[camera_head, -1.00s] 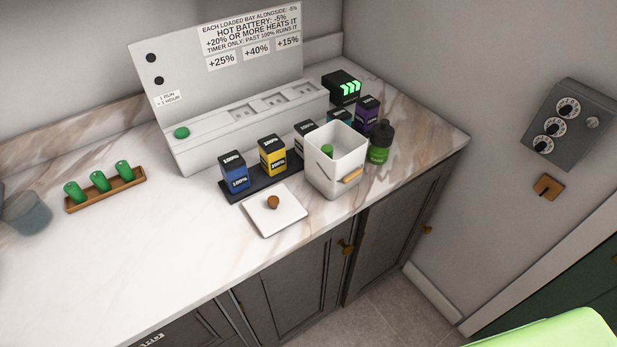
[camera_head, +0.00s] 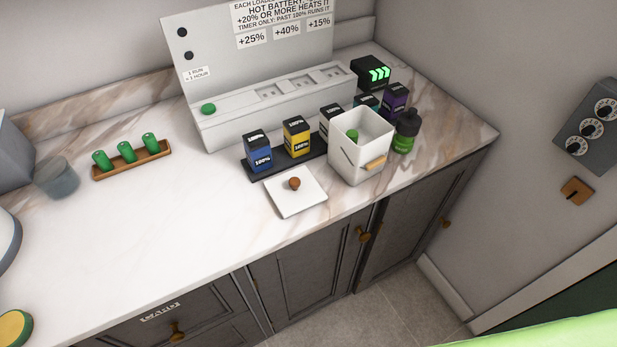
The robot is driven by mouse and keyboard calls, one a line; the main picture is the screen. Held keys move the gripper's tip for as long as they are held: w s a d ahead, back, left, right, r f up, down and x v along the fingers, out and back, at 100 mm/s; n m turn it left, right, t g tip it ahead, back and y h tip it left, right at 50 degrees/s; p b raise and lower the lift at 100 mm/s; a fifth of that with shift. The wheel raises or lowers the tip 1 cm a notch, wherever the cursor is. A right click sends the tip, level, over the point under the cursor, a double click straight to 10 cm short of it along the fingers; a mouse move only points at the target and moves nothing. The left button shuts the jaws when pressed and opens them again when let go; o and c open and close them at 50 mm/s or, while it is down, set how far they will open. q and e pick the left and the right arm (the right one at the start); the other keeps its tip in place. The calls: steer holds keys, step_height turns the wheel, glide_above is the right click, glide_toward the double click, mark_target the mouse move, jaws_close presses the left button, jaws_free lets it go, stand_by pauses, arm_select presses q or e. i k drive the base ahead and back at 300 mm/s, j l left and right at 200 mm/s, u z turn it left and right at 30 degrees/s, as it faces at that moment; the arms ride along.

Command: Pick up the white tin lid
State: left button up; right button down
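The white tin lid (camera_head: 296,195) is a flat white square with a round brown knob on top. It lies knob up on the marble counter, in front of the dark battery tray and apart from the tin. The white tin (camera_head: 360,150) stands open to its right, with a wooden handle on its front and a green object visible inside. Neither of my grippers shows in the head view.
Blue (camera_head: 257,152) and yellow (camera_head: 297,136) batteries stand behind the lid. A dark green bottle (camera_head: 406,131) stands right of the tin. A wooden tray (camera_head: 132,160) holds green cylinders at left. The counter left of the lid is clear.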

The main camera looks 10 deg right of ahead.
mark_target(293, 192)
steer(key=k+j, duration=0.1)
steer(key=j, duration=0.35)
steer(key=k+j+z, duration=0.15)
steer(key=j, duration=0.25)
steer(key=k+j, duration=0.1)
steer(key=j, duration=0.35)
steer(key=k+j+z, duration=0.1)
steer(key=j, duration=0.3)
